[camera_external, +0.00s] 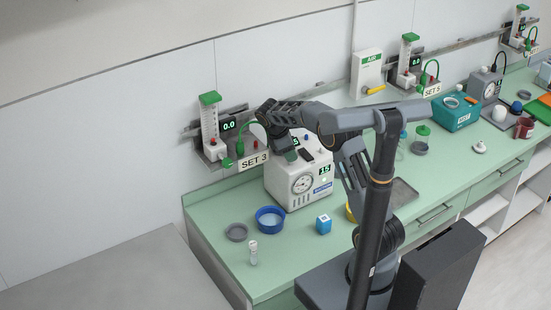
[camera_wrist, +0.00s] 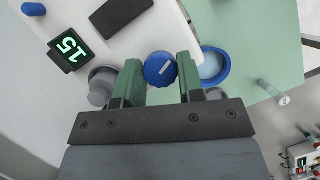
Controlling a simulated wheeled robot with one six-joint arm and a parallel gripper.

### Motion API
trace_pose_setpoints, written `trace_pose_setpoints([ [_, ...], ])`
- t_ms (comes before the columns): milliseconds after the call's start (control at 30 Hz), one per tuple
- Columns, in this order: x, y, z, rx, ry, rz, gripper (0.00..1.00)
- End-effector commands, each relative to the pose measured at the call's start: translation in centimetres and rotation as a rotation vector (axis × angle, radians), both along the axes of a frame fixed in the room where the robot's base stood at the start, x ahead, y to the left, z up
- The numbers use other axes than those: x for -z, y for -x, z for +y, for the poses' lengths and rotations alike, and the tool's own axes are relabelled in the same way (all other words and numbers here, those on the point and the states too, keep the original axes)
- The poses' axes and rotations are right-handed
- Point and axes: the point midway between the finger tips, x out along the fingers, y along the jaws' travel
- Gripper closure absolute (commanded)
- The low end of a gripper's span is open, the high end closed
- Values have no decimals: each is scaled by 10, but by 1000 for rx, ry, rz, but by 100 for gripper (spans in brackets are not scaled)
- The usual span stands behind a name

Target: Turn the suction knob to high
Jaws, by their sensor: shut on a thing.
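The suction unit (camera_external: 288,183) is a white box on the green counter with a round gauge and a green display reading 15. The display also shows in the wrist view (camera_wrist: 69,48). A blue knob (camera_wrist: 158,66) with a white mark on its face sits between the two green fingers of my gripper (camera_wrist: 160,80). My gripper is shut on this knob. In the external view my gripper (camera_external: 291,153) is over the unit's top, and the knob is hidden there.
A wall unit labelled SET 3 (camera_external: 252,161) is behind left.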

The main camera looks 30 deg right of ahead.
Motion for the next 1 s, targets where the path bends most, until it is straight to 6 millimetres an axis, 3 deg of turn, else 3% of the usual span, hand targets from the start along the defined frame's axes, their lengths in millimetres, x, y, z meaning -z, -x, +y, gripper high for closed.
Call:
trace_pose_setpoints([
  [1000,1,4,0,-930,-1,2,88],
])
